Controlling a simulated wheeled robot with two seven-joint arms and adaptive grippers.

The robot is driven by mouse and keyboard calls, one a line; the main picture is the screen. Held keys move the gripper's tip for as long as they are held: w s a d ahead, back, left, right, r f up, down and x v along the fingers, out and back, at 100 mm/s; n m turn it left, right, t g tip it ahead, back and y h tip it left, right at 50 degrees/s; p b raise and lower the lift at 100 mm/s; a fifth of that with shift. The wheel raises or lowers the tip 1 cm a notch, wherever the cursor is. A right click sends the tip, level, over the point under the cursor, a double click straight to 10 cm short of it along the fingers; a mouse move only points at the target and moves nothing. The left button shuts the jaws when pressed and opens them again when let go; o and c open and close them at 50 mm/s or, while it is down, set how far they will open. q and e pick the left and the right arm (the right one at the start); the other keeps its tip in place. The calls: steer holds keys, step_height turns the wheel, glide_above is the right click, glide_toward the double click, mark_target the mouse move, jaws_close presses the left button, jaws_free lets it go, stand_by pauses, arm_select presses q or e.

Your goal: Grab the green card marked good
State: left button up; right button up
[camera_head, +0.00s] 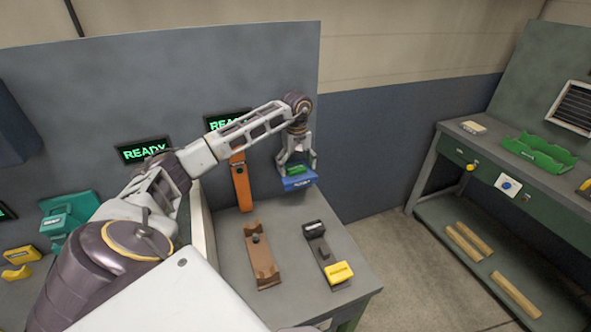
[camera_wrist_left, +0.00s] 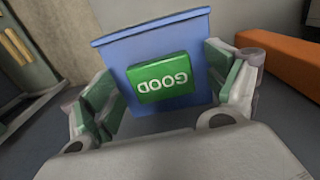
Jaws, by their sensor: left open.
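The green card (camera_wrist_left: 163,77) reads GOOD, upside down in the left wrist view. It lies against a blue holder (camera_wrist_left: 150,38), between my left gripper's fingers. In the head view the green card (camera_head: 294,170) shows small above the blue holder (camera_head: 299,183) at the table's back edge. My left gripper (camera_head: 297,163) is open around the card and holder, fingers pointing down. In the wrist view its two fingers (camera_wrist_left: 168,92) stand on either side of the card, with gaps visible. My right gripper is not in view.
An orange post (camera_head: 241,184) stands left of the gripper. A brown wooden cradle (camera_head: 262,258) and a black fixture with a yellow block (camera_head: 338,272) sit on the grey table (camera_head: 300,292). A green workbench with a green tray (camera_head: 540,152) stands at right.

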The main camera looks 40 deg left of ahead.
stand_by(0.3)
arm_select(q)
steer(key=c, duration=0.9)
steer(key=shift+c, duration=0.2)
steer(key=shift+d+r, duration=0.1)
steer(key=shift+r, duration=0.1)
